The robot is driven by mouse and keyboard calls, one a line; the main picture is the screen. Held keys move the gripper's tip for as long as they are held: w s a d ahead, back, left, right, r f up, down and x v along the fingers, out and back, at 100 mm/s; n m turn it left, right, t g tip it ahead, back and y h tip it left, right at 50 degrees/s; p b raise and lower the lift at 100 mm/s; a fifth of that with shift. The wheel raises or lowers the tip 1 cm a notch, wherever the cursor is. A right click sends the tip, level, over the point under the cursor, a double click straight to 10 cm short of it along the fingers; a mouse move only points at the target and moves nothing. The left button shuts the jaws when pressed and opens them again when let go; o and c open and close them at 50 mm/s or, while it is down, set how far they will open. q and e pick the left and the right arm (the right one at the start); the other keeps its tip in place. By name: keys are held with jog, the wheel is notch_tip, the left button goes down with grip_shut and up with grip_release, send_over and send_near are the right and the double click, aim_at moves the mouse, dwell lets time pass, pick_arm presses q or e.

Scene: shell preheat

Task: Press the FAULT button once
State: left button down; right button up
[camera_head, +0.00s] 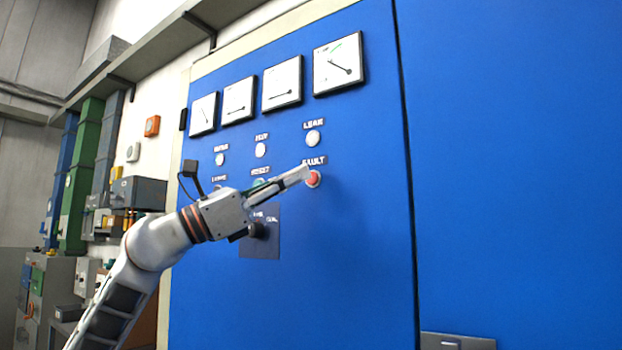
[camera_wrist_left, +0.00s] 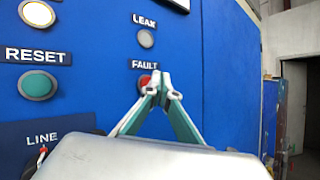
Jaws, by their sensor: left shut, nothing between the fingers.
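The red FAULT button (camera_head: 314,180) sits on the blue cabinet front under its FAULT label, below the white LEAK lamp (camera_head: 313,138). My left gripper (camera_head: 306,172) is shut and empty, with its fingertips at the button's left edge in the head view. My right gripper is not in view.
The green RESET button (camera_wrist_left: 38,85) lies left of FAULT. A black selector knob (camera_head: 257,230) on a dark plate is below. Several white dial gauges (camera_head: 338,64) sit above. The blue panel to the right is clear.

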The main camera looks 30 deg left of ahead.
pick_arm(q)
jog(key=shift+w, duration=0.15)
dwell(0.5)
jog(key=shift+w, duration=0.3)
jog(key=shift+w+p, duration=0.4)
jog(key=shift+p, duration=0.1)
dwell(0.6)
jog(key=shift+s, duration=0.1)
dwell(0.3)
jog(key=shift+s+b, duration=0.35)
jog(key=shift+s, duration=0.4)
jog(key=shift+s+a+b, duration=0.2)
jog(key=shift+s+b, duration=0.65)
jog(key=shift+s, duration=1.65)
